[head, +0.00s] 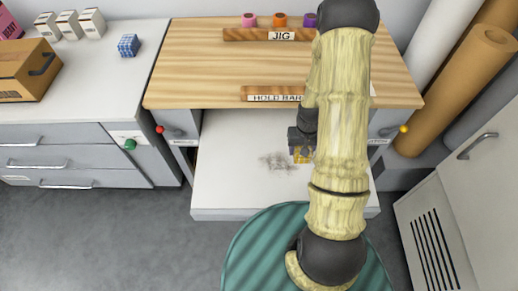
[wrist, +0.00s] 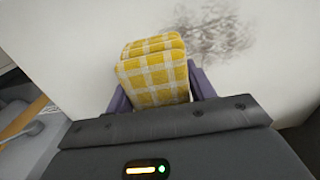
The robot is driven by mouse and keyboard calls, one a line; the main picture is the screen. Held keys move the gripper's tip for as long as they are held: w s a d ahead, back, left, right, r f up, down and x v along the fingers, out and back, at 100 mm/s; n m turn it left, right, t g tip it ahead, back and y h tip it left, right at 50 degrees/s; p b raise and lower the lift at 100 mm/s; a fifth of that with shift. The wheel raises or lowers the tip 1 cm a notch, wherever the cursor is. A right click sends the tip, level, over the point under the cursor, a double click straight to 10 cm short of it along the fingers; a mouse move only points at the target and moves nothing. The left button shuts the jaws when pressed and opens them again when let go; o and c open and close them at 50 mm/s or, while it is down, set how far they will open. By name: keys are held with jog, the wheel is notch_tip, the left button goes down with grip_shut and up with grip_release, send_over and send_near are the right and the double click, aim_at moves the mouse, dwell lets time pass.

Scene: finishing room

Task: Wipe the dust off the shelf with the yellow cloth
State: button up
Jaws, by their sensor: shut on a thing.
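My gripper (wrist: 160,100) is shut on the folded yellow and white checked cloth (wrist: 152,72), which shows large between its fingers in the wrist view. In the head view the cloth (head: 301,156) is a small yellow patch beside my arm, partly hidden by the gripper. The white shelf (head: 235,185) lies under the wooden bench top. A grey smudge of dust (head: 277,162) is on the shelf just left of the cloth. The dust (wrist: 215,35) also shows beyond and right of the cloth in the wrist view. I cannot tell whether the cloth touches the shelf.
The wooden bench top (head: 200,65) overhangs the back of the shelf, with a bar labelled HOLD BAR (head: 270,95) on its front part. Drawer units flank the shelf, with a red knob (head: 159,129) at left and a yellow knob (head: 404,129) at right. The shelf's left part is clear.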

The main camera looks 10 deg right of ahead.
jog(key=shift+w+r+p, duration=0.15)
jog(key=shift+r+p, duration=1.05)
jog(key=shift+r, duration=0.6)
jog(key=shift+d, duration=0.15)
jog(key=shift+a, duration=0.2)
